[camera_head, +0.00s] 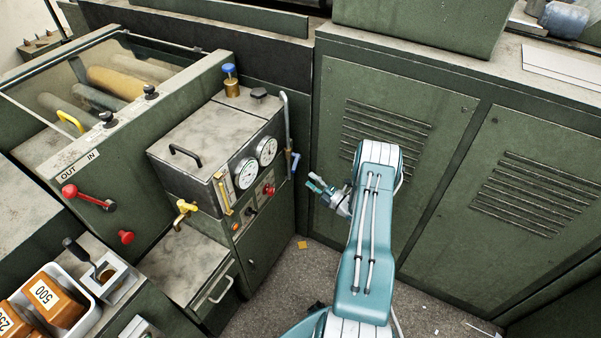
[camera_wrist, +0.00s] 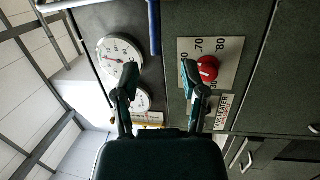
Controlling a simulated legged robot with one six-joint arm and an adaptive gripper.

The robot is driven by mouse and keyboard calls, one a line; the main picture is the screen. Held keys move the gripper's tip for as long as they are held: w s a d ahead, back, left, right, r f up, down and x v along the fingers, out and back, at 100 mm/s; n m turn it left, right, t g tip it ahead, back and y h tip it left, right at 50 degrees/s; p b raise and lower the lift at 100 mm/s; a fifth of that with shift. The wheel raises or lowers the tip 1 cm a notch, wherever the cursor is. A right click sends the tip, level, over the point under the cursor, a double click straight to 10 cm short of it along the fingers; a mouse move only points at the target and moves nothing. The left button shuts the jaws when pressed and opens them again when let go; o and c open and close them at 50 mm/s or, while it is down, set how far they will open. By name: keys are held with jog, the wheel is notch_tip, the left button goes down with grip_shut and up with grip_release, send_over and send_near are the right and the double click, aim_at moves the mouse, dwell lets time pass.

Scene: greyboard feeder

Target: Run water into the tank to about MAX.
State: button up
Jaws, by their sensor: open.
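A pipe with a blue-handled valve (camera_head: 294,163) runs down the tank's right edge. A blue lever or pipe (camera_wrist: 153,28) shows at the top of the wrist view. My gripper (camera_head: 316,182) is open and empty, right of the valve and apart from it. In the wrist view its fingers (camera_wrist: 159,75) are spread before the panel.
A red knob (camera_wrist: 207,68) sits on a numbered plate. A brass tap (camera_head: 184,211) juts out at the tank's lower left. A brass fitting with a blue cap (camera_head: 231,80) stands behind.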

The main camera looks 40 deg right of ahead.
jog(key=v, duration=0.4)
dwell(0.4)
jog(key=w+a+r+m+g+h, duration=0.1)
jog(key=w+r+m+g+h, duration=0.1)
jog(key=w+r, duration=0.55)
jog(key=w+r+m+g+h, duration=0.2)
jog(key=w+r, duration=0.3)
jog(key=r, duration=0.5)
jog(key=s+a+r+m+g+h, duration=0.1)
jog(key=a+r+m+g+h, duration=0.15)
jog(key=a+r, duration=0.35)
jog(key=s+a+r+m+g+h, duration=0.1)
jog(key=a+r+m, duration=0.25)
jog(key=r, duration=0.55)
jog(key=s+a+r+m+g, duration=0.3)
jog(key=s+a+r+m, duration=0.35)
jog(key=s+a, duration=0.55)
jog(key=s+a+m+g+y, duration=0.1)
jog(key=s+a, duration=0.4)
jog(key=s, duration=0.4)
jog(key=s+a+m+g+y, duration=0.2)
jog(key=s+a, duration=0.4)
jog(key=s, duration=0.4)
jog(key=shift+a, duration=0.2)
